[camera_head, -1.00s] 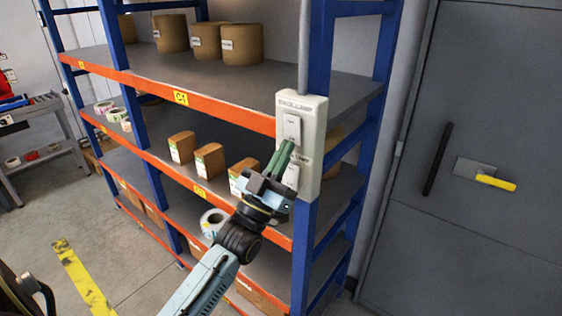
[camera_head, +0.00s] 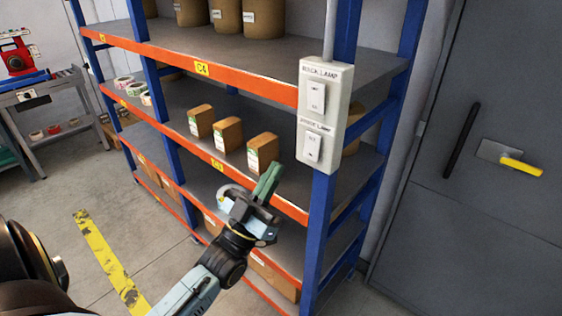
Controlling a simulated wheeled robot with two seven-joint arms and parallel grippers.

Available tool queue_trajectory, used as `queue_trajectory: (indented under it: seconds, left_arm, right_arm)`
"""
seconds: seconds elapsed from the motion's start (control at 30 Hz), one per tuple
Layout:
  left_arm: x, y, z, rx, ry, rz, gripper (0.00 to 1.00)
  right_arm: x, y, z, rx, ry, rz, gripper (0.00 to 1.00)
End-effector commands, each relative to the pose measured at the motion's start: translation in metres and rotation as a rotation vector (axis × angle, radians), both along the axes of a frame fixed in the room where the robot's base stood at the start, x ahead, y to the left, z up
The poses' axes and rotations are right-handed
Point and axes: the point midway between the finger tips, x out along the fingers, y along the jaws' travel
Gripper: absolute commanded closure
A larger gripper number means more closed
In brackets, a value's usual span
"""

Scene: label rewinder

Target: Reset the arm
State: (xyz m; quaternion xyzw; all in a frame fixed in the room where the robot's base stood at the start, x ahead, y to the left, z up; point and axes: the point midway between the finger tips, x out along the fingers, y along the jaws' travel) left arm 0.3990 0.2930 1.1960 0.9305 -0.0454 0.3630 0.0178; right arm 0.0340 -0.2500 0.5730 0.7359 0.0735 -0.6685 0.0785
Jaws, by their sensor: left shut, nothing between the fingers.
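My left arm comes up from the bottom of the head view. Its gripper (camera_head: 268,182) is shut and empty, with its green fingers together and pointing up. It stands in front of the middle shelf's orange edge, below and left of the white switch box (camera_head: 325,115), apart from it. The box is fixed to the blue rack post and carries two rocker switches, an upper one (camera_head: 316,98) and a lower one (camera_head: 312,147). My right gripper is not in view.
The blue and orange rack (camera_head: 245,75) holds brown cartons (camera_head: 228,134) and brown rolls (camera_head: 263,18). A grey door (camera_head: 480,220) with a yellow-handled latch (camera_head: 520,167) is at the right. A grey cart (camera_head: 55,95) with a red machine (camera_head: 17,55) stands at the far left. Open floor lies at the lower left.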

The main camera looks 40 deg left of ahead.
Motion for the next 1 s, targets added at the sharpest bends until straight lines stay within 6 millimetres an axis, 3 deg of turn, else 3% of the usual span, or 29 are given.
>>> queue_trajectory:
  seconds: [0.63,0.73,0.87,0.97,1.0]
  left_arm:
    - [-0.004,0.000,-0.004,0.000,0.000,0.000,1.00]
    - [-0.001,0.000,-0.012,0.000,0.021,0.002,1.00]
    - [0.012,0.000,-0.061,0.001,0.146,0.015,1.00]
    - [0.024,-0.001,-0.128,0.007,0.317,0.029,1.00]
    - [0.026,-0.002,-0.160,0.011,0.396,0.034,1.00]
  right_arm:
    - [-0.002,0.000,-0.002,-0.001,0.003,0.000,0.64]
    - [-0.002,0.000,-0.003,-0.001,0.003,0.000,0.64]
    - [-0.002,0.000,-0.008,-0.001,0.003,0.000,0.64]
    - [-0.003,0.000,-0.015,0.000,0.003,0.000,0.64]
    - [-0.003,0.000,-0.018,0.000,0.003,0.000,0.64]
